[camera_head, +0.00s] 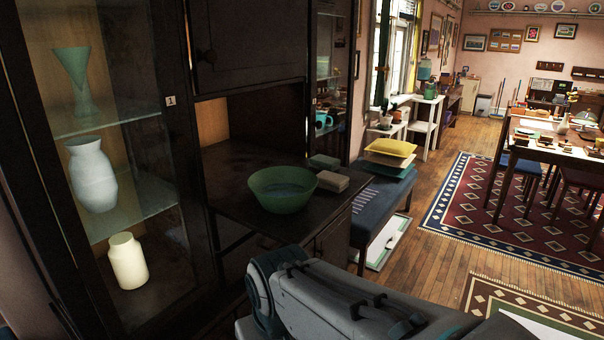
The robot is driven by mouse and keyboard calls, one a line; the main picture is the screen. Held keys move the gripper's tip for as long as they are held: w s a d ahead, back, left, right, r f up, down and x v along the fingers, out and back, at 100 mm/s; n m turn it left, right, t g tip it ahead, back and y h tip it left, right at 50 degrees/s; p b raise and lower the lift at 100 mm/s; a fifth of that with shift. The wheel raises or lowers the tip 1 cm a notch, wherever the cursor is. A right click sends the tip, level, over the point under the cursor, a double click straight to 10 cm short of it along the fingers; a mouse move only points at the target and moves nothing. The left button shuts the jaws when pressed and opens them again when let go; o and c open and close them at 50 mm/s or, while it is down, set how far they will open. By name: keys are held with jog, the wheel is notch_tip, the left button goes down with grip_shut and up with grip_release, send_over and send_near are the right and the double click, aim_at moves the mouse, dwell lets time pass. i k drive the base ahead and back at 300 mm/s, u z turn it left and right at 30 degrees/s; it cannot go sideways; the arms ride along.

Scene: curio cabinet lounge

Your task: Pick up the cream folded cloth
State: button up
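A small, pale, cream-grey block that looks like the cream folded cloth (333,181) lies on the dark cabinet ledge (240,173), just right of a green bowl (282,190). A similar grey-green folded piece (324,161) lies just behind it. The bowl's rim comes close to the cream one; I cannot tell if they touch. Part of my arm shows at the bottom middle, in front of the ledge. My gripper is not in view.
A glass-fronted cabinet with vases (93,175) stands at left. A patterned rug (475,215) and dining table (540,148) lie farther right. Wooden floor (425,262) is clear between.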

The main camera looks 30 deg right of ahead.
aim_at(336, 182)
jog(key=z, duration=0.65)
jog(key=i, duration=0.75)
jog(key=z, duration=0.75)
